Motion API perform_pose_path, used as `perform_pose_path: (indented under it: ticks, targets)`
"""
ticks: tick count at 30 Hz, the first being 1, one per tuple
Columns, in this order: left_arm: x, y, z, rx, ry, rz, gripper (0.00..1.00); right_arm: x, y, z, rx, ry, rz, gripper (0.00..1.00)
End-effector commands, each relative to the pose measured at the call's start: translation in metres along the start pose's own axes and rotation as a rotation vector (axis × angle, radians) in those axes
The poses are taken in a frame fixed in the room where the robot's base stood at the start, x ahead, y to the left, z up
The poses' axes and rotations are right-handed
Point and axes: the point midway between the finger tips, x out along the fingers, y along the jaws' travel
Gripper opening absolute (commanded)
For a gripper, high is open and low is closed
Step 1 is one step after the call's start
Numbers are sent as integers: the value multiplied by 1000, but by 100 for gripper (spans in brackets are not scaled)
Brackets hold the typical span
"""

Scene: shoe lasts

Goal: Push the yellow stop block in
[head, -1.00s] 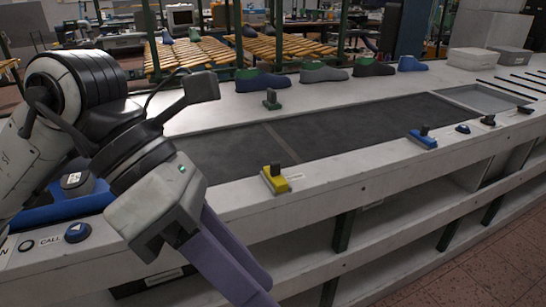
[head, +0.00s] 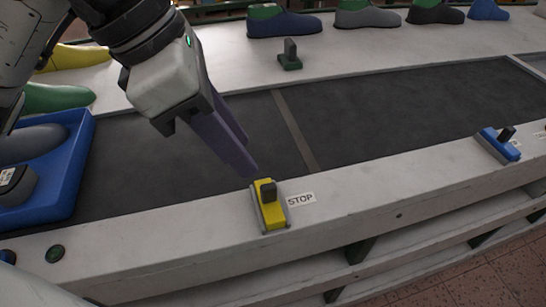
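The yellow stop block (head: 273,213) sits on the white front rail, beside a label reading STOP (head: 301,200). It has a dark upright tab on top. My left gripper (head: 246,170) comes in from the upper left, with its purple fingers pointing down toward the block. The fingertips are just behind and left of the block, over the belt's near edge; I cannot tell whether they touch it. The fingers appear together, with no gap visible and nothing seen between them. My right gripper is out of view.
A blue block (head: 497,145) sits on the rail at right, and a green block (head: 290,57) on the far rail. A blue tray (head: 80,165) with shoe lasts stands at left on the dark belt (head: 400,95). Several shoes line the back. The middle belt is clear.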

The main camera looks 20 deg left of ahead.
Motion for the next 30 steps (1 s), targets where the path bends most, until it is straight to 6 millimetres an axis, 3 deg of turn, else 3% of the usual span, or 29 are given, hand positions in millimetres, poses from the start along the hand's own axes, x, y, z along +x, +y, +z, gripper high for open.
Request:
perform_pose_path:
  ticks: [6, 15, 27, 30]
  targets:
    - [41, -2, -2, 2, 4, -5, 31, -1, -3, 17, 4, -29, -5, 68]
    - [84, -1, 0, 2, 1, -4, 31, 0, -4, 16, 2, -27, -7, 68]
    - [92, -1, 0, 3, 0, -2, 31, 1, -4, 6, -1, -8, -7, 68]
    - [92, -1, 0, 2, 0, -2, 14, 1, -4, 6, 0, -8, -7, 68]
